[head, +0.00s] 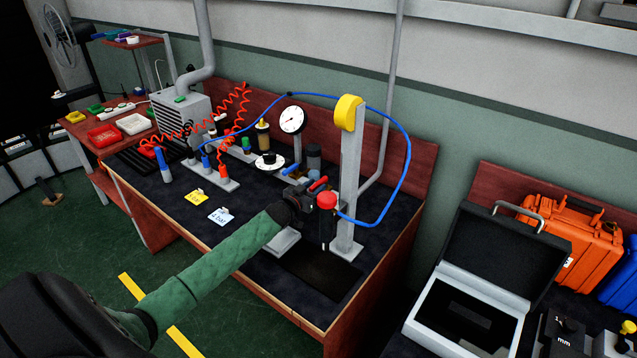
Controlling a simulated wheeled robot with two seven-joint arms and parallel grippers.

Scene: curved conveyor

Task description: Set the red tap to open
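A short red lever (318,183), which looks like the red tap's handle, sits on the dark bench beside the grey post. It is tilted, its right end higher. I cannot tell for certain which one is the tap. My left gripper (308,198) is dark and reaches in from the lower left, right at the front of the levers. Its fingers are too small and dark to show whether they are open or touching a lever. My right gripper is not in view.
A red mushroom knob (327,201) on a black body stands right of my gripper. A grey post (349,180) with a yellow top and a blue hose (409,150) rise close by. Behind are a round white gauge (291,119) and a white dial (270,161).

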